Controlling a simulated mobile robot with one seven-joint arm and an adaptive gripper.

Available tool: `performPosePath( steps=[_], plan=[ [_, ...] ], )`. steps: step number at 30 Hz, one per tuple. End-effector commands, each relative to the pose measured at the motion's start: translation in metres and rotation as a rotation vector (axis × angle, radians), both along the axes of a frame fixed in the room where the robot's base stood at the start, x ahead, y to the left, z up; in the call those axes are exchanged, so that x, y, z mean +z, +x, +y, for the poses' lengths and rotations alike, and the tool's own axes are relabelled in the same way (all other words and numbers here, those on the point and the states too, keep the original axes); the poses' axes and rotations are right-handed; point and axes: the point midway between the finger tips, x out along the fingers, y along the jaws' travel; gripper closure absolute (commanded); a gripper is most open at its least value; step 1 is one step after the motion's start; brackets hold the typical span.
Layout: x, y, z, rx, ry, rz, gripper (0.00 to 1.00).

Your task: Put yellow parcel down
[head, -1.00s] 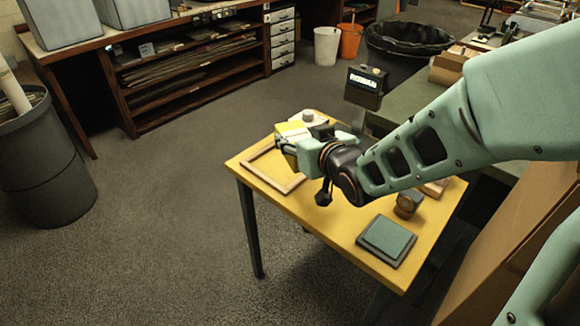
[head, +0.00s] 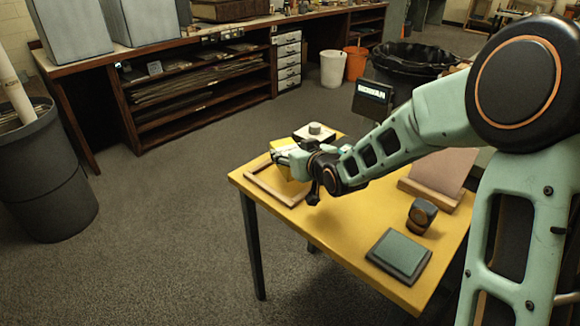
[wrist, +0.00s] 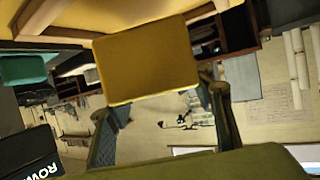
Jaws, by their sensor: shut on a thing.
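The yellow parcel (head: 282,146) shows partly behind my gripper (head: 287,160) in the head view, at the far left of the yellow table (head: 345,228). In the wrist view, the parcel (wrist: 148,60) is a flat yellow block between the two fingers of my gripper (wrist: 160,105). My gripper is shut on it. In the head view, the parcel appears over or beside the far part of a wooden frame (head: 262,186). I cannot tell whether it touches the table or the frame.
A pale item with a round knob (head: 315,131) stands close behind my gripper. A green pad (head: 399,254), a small dark block (head: 421,215) and a wooden stand with a board (head: 440,178) are further right. The table's front middle is clear.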

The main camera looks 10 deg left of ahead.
Motion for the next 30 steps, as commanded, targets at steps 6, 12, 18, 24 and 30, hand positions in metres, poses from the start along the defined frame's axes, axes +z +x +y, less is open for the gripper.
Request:
performPosePath(
  steps=[6,12,18,24,30],
  plan=[
    [-0.009,0.009,0.003,0.000,0.003,-0.003,0.86],
    [-0.039,0.013,0.005,0.000,0.002,-0.001,0.86],
    [-0.044,0.014,0.004,-0.001,0.003,-0.004,0.86],
    [-0.047,0.013,0.004,-0.001,0.003,-0.004,0.86],
    [-0.048,0.013,0.004,-0.001,0.000,-0.001,0.37]
  ],
)
